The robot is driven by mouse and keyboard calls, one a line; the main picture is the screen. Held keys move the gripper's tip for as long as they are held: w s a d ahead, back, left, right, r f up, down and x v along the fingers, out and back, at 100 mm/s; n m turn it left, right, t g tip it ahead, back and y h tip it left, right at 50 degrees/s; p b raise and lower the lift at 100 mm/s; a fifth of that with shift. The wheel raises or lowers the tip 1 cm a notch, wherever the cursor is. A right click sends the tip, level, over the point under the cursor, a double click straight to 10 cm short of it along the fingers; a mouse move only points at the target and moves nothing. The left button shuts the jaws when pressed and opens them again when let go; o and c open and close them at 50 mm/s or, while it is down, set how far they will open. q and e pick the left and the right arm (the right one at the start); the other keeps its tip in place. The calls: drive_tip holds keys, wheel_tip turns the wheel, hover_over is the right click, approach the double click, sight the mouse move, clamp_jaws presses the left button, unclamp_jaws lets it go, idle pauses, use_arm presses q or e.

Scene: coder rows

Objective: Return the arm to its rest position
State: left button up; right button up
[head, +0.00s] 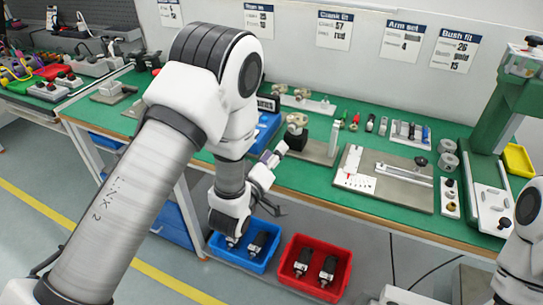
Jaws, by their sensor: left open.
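My left arm (125,205) rises from the bottom left, bends at its elbow high in the picture and hangs down in front of the green bench (385,215). My left gripper (279,207) is near the bench's front edge, above and beside the blue bin on the floor. Its dark fingers are small in the picture, are apart, and hold nothing that I can see. Part of my right arm (523,245) shows at the right edge; its gripper is out of the picture.
The blue bin (270,262) and a red bin (290,252) hold dark parts below the bench. A grey fixture plate (405,200), small parts and a green press (495,115) stand on the bench. Another bench (25,95) is at far left. Open floor lies at lower left.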

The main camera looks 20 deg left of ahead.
use_arm(q)
drive_tip(key=shift+s, duration=0.65)
drive_tip(key=shift+f, duration=0.1)
drive_tip(key=s+a+f+g+y+p, duration=0.1)
drive_tip(key=s+a+f+g+p, duration=0.2)
drive_tip(key=s+f, duration=0.4)
drive_tip(key=s+a+f+g+p, duration=0.1)
drive_tip(key=s+f+g+p, duration=0.1)
drive_tip(key=s+f+g, duration=0.55)
drive_tip(key=s+f+m+g, duration=0.4)
drive_tip(key=s, duration=0.5)
drive_tip(key=s+f+m+g, duration=0.3)
drive_tip(key=s+f+m, duration=0.1)
drive_tip(key=s, duration=0.5)
drive_tip(key=shift+d+f+g+p, duration=0.15)
drive_tip(key=shift+g+p, duration=0.2)
